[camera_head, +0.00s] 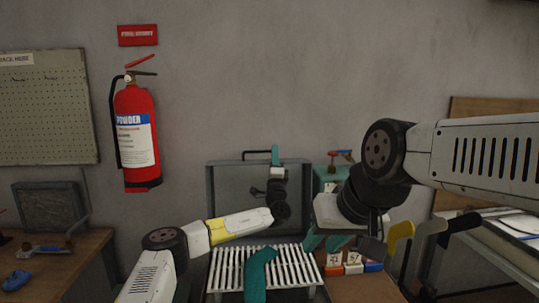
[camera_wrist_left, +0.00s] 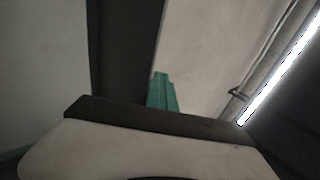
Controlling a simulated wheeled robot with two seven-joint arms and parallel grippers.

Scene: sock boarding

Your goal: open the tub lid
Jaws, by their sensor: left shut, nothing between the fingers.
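The grey tub's lid (camera_head: 231,187) stands upright behind a white slatted rack (camera_head: 225,268), its dark handle (camera_head: 257,152) at the top edge. The tub's lower part is hidden by the rack and my left arm. My left gripper (camera_head: 275,154) points up at the lid's top edge, just right of the handle; its teal fingers are together and empty. They also show in the left wrist view (camera_wrist_left: 162,92). I cannot tell whether they touch the lid. My right gripper (camera_head: 325,242) points down right of the rack, its teal fingers apart, with nothing seen between them.
A teal sock (camera_head: 258,273) lies over the rack. Small red, white and blue boxes (camera_head: 353,267) and upright paddle-like handles (camera_head: 400,232) stand at the right. A red extinguisher (camera_head: 137,135) hangs on the wall. The wall space above the lid is clear.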

